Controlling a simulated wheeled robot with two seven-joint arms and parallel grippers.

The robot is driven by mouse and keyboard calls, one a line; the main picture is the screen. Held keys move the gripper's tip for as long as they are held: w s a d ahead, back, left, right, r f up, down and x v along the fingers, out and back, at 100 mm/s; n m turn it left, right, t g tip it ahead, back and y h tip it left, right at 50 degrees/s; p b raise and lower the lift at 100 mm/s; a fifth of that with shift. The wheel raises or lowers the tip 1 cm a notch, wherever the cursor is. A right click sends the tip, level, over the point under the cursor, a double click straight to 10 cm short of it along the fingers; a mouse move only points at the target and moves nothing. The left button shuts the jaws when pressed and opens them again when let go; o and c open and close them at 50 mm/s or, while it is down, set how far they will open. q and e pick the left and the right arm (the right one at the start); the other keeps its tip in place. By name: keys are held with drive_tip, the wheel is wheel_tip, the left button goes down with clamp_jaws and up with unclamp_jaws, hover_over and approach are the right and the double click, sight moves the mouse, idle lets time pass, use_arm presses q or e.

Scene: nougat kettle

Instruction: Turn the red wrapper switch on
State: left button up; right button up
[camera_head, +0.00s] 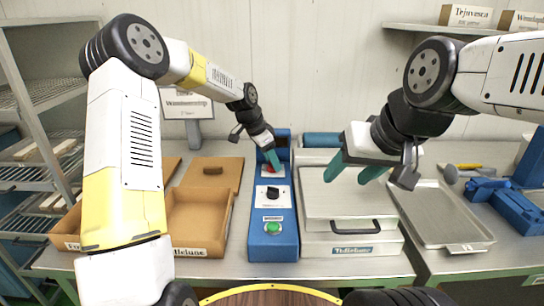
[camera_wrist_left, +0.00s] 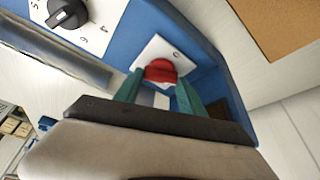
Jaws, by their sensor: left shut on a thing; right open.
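The red wrapper switch (camera_wrist_left: 160,71) sits on a white plate (camera_wrist_left: 178,52) at the far end of the blue control box (camera_head: 262,236). In the head view the switch (camera_head: 271,168) shows only in part behind my left gripper (camera_head: 273,158). In the left wrist view my left gripper (camera_wrist_left: 158,95) has its green fingers on either side of the red knob and is shut on it. My right gripper (camera_head: 356,174) is open and empty above the white machine with the black handle.
A black dial (camera_head: 272,193) and a green button (camera_head: 272,227) sit on the near part of the box. A brown box (camera_head: 202,222) stands left of it. The white machine (camera_head: 350,243) stands right, then a metal tray (camera_head: 443,216).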

sight(264, 171)
use_arm(q)
drive_tip(key=m+g, duration=0.1)
drive_tip(key=m, duration=0.1)
drive_tip(key=m+g, duration=0.1)
drive_tip(key=m, duration=0.1)
drive_tip(key=shift+w+a+m, duration=0.15)
drive_tip(key=shift+m, duration=0.25)
drive_tip(key=shift+f, duration=0.1)
idle(0.3)
drive_tip(key=o, duration=1.4)
drive_tip(key=shift+c, duration=0.2)
drive_tip(key=v, duration=0.8)
drive_tip(key=shift+f, duration=0.1)
